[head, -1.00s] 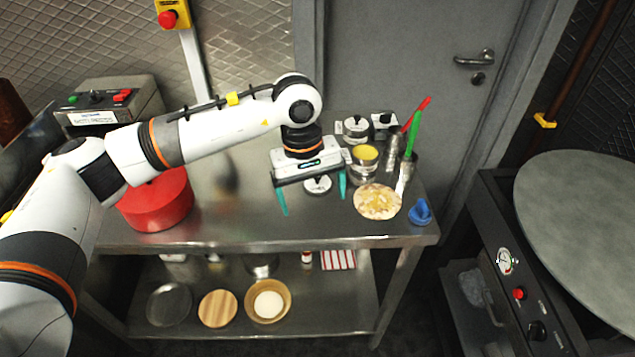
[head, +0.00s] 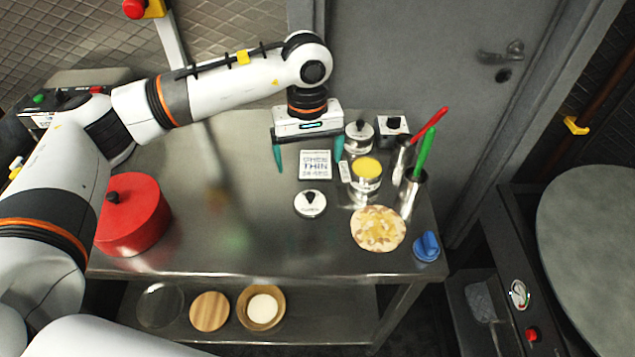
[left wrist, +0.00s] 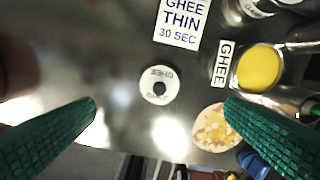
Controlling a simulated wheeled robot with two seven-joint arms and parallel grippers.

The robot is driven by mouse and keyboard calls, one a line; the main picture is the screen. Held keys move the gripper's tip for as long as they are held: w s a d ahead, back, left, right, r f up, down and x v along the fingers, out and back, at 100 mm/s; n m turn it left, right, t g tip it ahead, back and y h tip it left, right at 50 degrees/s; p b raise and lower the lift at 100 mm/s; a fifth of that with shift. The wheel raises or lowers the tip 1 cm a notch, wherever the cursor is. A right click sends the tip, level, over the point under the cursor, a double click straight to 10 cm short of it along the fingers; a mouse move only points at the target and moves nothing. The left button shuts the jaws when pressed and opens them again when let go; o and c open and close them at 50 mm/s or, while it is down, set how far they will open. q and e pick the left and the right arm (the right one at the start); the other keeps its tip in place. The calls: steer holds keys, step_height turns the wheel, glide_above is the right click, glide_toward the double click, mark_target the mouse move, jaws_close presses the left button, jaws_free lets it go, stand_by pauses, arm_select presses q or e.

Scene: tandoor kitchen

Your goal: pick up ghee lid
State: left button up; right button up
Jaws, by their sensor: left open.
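The ghee lid (head: 310,204) is a small white-and-steel disc with a black knob, lying flat on the steel table. In the left wrist view the lid (left wrist: 159,86) shows the word GHEE and lies between the fingers, apart from both. My left gripper (head: 309,168) is open and empty, pointing down behind the lid in the head view; its green fingers also show in the left wrist view (left wrist: 160,103). The open ghee pot (head: 367,172), yellow inside, stands right of the lid, with a GHEE label (left wrist: 223,64) beside it. My right gripper is not seen.
A white card (head: 316,165) lies behind the lid. A topped flatbread (head: 378,229) and blue object (head: 427,247) are at right. Lidded tins (head: 359,136) and holders with red and green-handled tools (head: 424,152) stand behind. A red round container (head: 132,215) is left; the table's middle is clear.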

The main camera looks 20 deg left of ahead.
arm_select(q)
steer(key=shift+f+p, duration=0.45)
steer(key=shift+f, duration=0.45)
steer(key=p, duration=0.1)
glide_above(310, 192)
steer(key=f, duration=0.4)
steer(key=shift+s+f, duration=0.2)
steer(key=shift+s, duration=0.15)
steer(key=shift+w+f+p, duration=0.15)
steer(key=shift+f+p, duration=0.1)
steer(key=shift+p, duration=0.1)
step_height(310, 192, down, 4)
steer(key=shift+w+f+p, duration=0.1)
steer(key=shift+f+p, duration=0.05)
steer(key=shift+p, duration=0.95)
steer(key=shift+f, duration=0.35)
steer(key=c, duration=1)
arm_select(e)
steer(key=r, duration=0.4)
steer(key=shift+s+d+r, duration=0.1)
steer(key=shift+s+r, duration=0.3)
